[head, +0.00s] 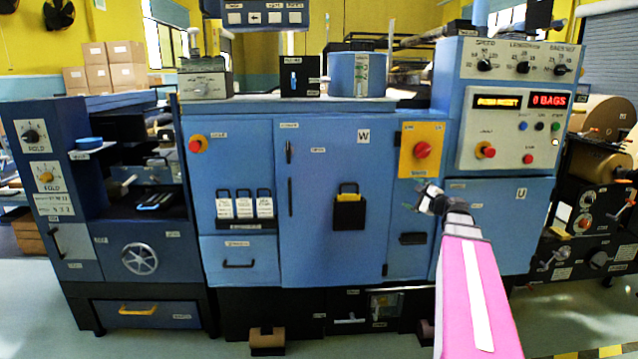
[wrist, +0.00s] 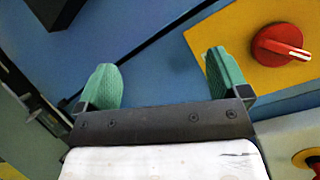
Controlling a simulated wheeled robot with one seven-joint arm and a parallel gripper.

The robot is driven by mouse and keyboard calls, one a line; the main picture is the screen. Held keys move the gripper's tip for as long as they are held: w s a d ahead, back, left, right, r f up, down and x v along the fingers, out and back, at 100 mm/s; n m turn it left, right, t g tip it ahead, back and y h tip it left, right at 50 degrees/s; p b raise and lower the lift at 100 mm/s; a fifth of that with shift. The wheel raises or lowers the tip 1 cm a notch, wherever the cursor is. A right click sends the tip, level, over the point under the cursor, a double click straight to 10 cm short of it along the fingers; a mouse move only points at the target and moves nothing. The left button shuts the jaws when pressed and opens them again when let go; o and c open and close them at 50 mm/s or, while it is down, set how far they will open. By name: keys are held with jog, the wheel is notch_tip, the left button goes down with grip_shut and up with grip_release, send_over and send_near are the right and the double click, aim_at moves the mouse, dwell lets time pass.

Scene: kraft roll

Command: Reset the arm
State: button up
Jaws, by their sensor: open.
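My gripper (head: 424,198) is in front of the blue machine, just below the yellow plate (head: 420,149) with a red rotary knob (head: 422,150). In the wrist view my gripper (wrist: 164,82) shows two green fingertips spread wide with nothing between them. The red knob (wrist: 280,44) on its yellow plate shows to the right of the right fingertip, apart from it. My pink arm reaches up from the lower right in the head view.
The blue machine's front (head: 320,210) fills the middle. A black holder (head: 349,208) hangs on its door, left of my gripper. A control panel (head: 505,128) with displays is at the upper right. A brown roll (head: 606,118) stands at the far right. Floor is open in front.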

jog(key=s+a+f+n+g, duration=0.2)
jog(key=a+f+n+g, duration=0.1)
jog(key=a+f, duration=0.25)
jog(key=s+a+f+n+g, duration=0.3)
jog(key=a+f, duration=0.2)
jog(key=f, duration=0.2)
jog(key=s+a+f+n+g+h, duration=0.3)
jog(key=s+f+n+g+h, duration=0.1)
jog(key=s+f, duration=0.5)
jog(key=s+a+f+n+g+h, duration=0.3)
jog(key=s+f+n+g+h, duration=0.1)
jog(key=s+f+n, duration=0.3)
notch_tip(320, 180, down, 4)
jog(key=shift+s+a+r+n+g+h, duration=0.15)
jog(key=shift+s+a+n+g+h, duration=0.2)
jog(key=shift+s+g, duration=0.65)
